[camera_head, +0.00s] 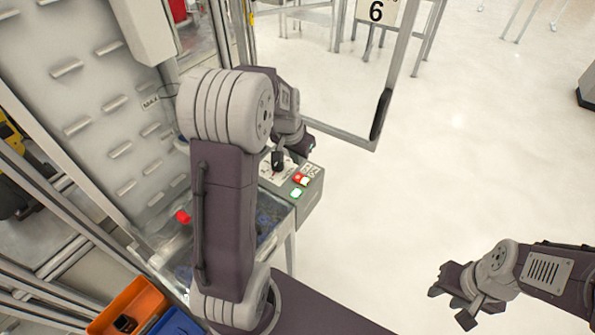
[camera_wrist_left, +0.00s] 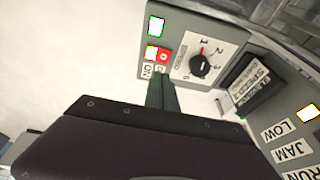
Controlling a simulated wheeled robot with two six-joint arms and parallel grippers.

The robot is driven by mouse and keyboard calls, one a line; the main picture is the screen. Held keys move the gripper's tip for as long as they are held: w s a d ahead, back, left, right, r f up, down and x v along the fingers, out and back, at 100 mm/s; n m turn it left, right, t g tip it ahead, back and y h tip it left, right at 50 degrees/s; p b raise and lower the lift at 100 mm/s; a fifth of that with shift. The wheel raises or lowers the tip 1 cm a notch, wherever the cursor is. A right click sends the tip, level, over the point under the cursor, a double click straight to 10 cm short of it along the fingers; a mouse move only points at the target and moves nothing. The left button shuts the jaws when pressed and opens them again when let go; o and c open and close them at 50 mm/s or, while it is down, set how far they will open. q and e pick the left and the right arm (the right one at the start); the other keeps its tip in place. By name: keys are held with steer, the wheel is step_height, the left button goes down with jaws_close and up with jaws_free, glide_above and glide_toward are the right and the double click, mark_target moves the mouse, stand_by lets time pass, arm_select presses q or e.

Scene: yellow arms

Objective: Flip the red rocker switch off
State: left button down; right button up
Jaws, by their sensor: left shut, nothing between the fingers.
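The red rocker switch (camera_wrist_left: 163,56) sits on the grey control box (camera_wrist_left: 180,18) beside a white label in the left wrist view. It also shows in the head view (camera_head: 298,177), small and partly unclear. My left gripper (camera_wrist_left: 161,80) is shut and empty. Its fingertips are close to the lower edge of the switch in the wrist view; I cannot tell whether they touch it. In the head view my left arm hides much of the box's surroundings. My right gripper (camera_head: 452,299) is open and empty at lower right, away from the box.
A green lit button (camera_wrist_left: 156,26) and a speed dial (camera_wrist_left: 202,64) flank the switch. A black block (camera_wrist_left: 258,88) is farther right. In the head view, an open framed door (camera_head: 384,110) stands behind, and an orange bin (camera_head: 145,300) is lower left.

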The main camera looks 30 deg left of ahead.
mark_target(298, 176)
arm_select(q)
steer(key=x, duration=0.6)
steer(key=shift+s+a+f, duration=0.2)
steer(key=shift+f, duration=0.3)
steer(key=shift+s+f, duration=0.1)
steer(key=shift+f, duration=0.45)
steer(key=shift+a+f, duration=0.1)
steer(key=shift+f, duration=0.25)
steer(key=shift+r, duration=0.1)
steer(key=shift+d+r, duration=0.15)
steer(key=shift+d, duration=0.6)
